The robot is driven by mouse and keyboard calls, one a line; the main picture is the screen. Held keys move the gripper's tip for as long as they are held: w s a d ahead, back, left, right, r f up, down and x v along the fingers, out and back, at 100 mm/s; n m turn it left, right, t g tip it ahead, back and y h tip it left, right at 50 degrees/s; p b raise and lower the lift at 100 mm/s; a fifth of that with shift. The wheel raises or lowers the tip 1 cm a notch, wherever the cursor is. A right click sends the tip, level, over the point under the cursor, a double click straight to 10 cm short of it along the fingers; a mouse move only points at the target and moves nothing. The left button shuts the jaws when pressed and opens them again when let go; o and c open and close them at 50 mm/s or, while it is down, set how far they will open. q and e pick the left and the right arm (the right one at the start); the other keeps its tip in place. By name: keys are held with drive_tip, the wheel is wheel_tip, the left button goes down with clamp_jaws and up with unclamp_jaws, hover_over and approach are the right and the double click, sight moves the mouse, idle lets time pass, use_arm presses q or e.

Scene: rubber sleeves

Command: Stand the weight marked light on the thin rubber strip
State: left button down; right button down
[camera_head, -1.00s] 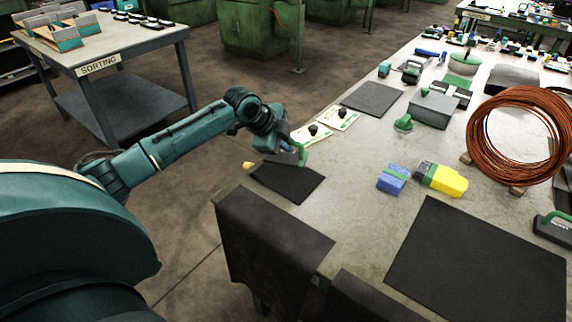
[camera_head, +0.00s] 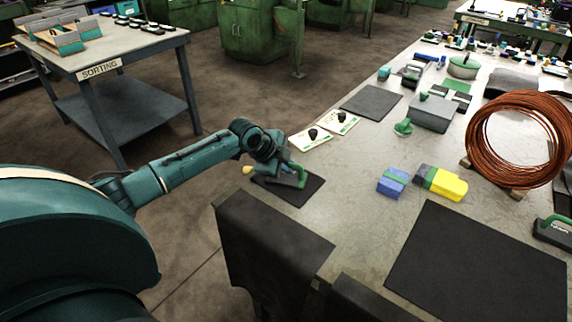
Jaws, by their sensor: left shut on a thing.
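My left gripper (camera_head: 284,172) is shut on a green-handled thing (camera_head: 302,178) with a dark body, most likely a weight. The gripper hides part of it, and no marking can be read. It is over the small dark mat (camera_head: 309,192) at the near left table corner; I cannot tell whether it touches the mat. Another dark block with a green handle (camera_head: 553,229) stands at the right edge, its lettering too small to read. I cannot tell which dark piece is the thin rubber strip. My right gripper is not in view.
Two cards with black knobs (camera_head: 313,134) lie behind the mat. Another dark mat (camera_head: 371,101) lies farther back, and a large one (camera_head: 480,265) in front. Blue (camera_head: 392,182) and yellow (camera_head: 450,185) blocks and a copper coil (camera_head: 480,150) stand right.

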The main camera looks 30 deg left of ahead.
use_arm(q)
drive_tip(key=shift+s+d+f, duration=0.1)
drive_tip(key=shift+s+f, duration=0.15)
drive_tip(key=shift+f, duration=0.55)
drive_tip(key=c, duration=1.5)
unclamp_jaws()
drive_tip(key=shift+f, duration=0.15)
drive_tip(key=shift+o, duration=0.2)
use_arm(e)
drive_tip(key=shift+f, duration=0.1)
use_arm(q)
drive_tip(key=shift+r, duration=0.3)
drive_tip(key=w+v, duration=0.1)
drive_tip(key=v, duration=1.1)
drive_tip(key=shift+s+r+p, duration=0.25)
drive_tip(key=shift+r+p, duration=0.05)
drive_tip(key=shift+r, duration=0.35)
